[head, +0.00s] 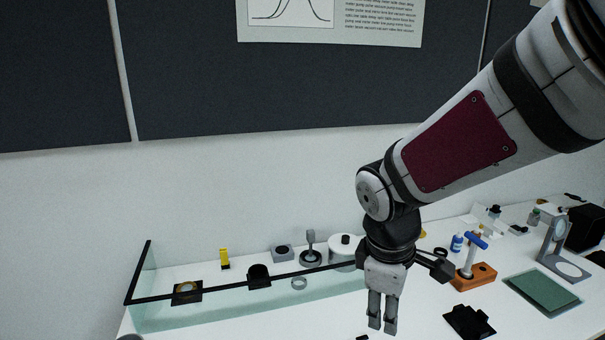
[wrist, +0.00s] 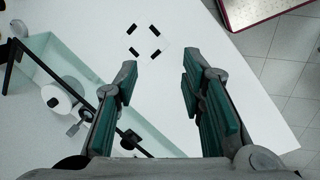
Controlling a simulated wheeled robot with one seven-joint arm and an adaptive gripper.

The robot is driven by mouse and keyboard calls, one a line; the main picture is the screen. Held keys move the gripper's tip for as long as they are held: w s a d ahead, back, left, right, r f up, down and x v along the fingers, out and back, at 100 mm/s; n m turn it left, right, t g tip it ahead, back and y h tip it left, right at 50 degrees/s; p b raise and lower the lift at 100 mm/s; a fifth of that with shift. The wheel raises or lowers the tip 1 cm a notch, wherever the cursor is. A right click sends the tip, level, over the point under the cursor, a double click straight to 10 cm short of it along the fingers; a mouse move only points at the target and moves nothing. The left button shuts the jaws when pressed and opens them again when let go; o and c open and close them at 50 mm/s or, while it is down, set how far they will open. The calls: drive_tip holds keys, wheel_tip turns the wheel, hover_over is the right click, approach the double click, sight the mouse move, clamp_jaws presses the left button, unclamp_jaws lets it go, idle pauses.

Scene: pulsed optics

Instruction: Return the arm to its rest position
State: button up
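My gripper (head: 382,312) hangs from my arm, pointing down over the white table (head: 424,320) in the head view. In the wrist view my gripper (wrist: 158,90) has its two green-padded fingers spread apart. Nothing is held between them; bare white table shows through the gap. My arm reaches in from the upper right of the head view and bends down at the elbow.
A glass-walled enclosure with a black rim (head: 215,295) stands left of my gripper, with small optics inside. Right of it are an orange block (head: 476,278), a black mount (head: 468,322), a green plate (head: 541,292) and a round-lens stand (head: 558,236). Dark markers (wrist: 132,49) lie beyond the fingertips.

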drive_tip(key=s+d+r+m+t+y, duration=0.1)
drive_tip(key=s+d+r+m+t, duration=0.2)
drive_tip(key=s+r+m, duration=0.7)
drive_tip(key=s+d+m, duration=0.2)
drive_tip(key=s, duration=0.2)
drive_tip(key=shift+r+t+y, duration=0.3)
drive_tip(key=shift+r, duration=0.1)
